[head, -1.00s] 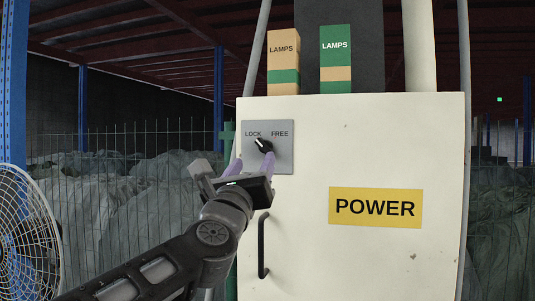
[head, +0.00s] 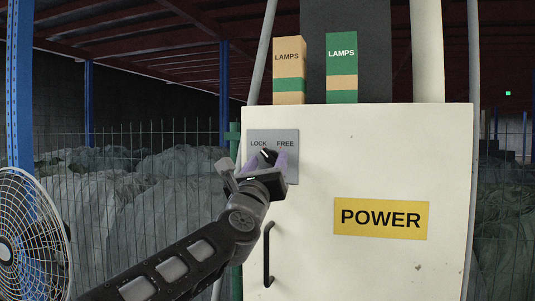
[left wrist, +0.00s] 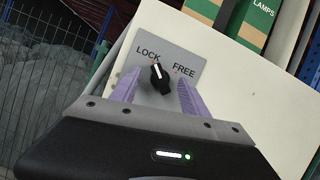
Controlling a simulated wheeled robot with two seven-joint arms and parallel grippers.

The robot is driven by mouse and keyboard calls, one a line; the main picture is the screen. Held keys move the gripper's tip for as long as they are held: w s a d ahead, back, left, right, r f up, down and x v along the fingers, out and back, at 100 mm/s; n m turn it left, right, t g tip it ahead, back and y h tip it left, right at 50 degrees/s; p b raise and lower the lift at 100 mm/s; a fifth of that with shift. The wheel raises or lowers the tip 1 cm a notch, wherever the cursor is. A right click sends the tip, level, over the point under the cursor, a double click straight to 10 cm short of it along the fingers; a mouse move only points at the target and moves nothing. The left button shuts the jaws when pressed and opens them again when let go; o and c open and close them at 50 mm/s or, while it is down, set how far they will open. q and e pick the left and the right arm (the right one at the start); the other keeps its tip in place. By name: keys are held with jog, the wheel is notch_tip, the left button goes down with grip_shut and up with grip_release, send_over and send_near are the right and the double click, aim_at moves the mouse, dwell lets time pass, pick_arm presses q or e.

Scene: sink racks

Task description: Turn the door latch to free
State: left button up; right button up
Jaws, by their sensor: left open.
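The door latch is a black knob (head: 267,156) with a white mark, on a grey plate (head: 292,136) at the cabinet door's upper left. The plate reads LOCK on the left and FREE on the right. In the left wrist view the knob (left wrist: 160,77) has its white mark pointing up-left toward LOCK. My left gripper (head: 264,162) is open in front of the plate. Its purple fingers stand on either side of the knob, with gaps on both sides in the left wrist view. The lower part of the plate is hidden by the gripper. My right gripper is out of view.
The white cabinet (head: 375,145) carries a yellow POWER sign (head: 381,218) and a black vertical handle (head: 267,255) below the latch. Two LAMPS boxes, tan (head: 289,70) and green (head: 342,66), stand on top. A fan (head: 35,235) stands at the left.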

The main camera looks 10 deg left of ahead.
pick_arm(q)
jog(key=shift+w, duration=0.1)
jog(key=shift+c, duration=0.3)
jog(key=shift+r, duration=0.1)
grip_shut()
